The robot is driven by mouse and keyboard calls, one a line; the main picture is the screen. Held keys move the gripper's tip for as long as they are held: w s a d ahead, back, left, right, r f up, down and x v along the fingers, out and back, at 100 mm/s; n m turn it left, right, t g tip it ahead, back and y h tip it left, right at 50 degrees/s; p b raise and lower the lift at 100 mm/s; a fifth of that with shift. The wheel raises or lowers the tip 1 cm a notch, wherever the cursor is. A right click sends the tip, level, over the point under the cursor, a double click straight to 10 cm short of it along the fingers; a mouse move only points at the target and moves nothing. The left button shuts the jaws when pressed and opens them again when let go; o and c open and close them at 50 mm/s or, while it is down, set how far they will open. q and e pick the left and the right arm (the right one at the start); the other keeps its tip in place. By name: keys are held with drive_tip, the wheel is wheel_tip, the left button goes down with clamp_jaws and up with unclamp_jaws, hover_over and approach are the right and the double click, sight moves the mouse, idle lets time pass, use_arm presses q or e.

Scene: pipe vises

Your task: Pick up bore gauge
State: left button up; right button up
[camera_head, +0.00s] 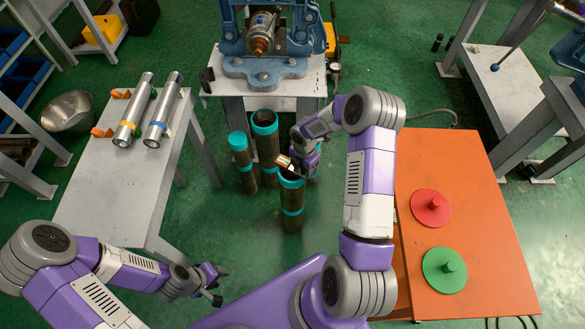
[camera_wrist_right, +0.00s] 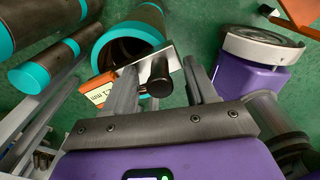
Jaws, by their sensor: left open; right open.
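The bore gauge, which I take to be the small orange device with a lit readout (camera_wrist_right: 98,90), a metal plate and a black knob, is at the mouth of a teal-rimmed pipe (camera_wrist_right: 128,42). In the head view the gauge (camera_head: 284,161) shows small, at the top of the front pipe (camera_head: 291,200). I cannot tell how it rests there. My right gripper (camera_wrist_right: 165,80) is open, with its fingers on either side of the black knob; it also shows in the head view (camera_head: 293,167). My left gripper (camera_head: 217,284) is open and empty at the lower left, away from the gauge.
More teal-banded pipes (camera_head: 265,150) stand close behind. A blue vise (camera_head: 265,45) is on the back table. Two metal cylinders (camera_head: 160,110) lie on the left table. Red (camera_head: 431,208) and green (camera_head: 444,270) discs lie on the orange table at right.

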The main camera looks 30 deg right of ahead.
clamp_jaws()
idle(0.3)
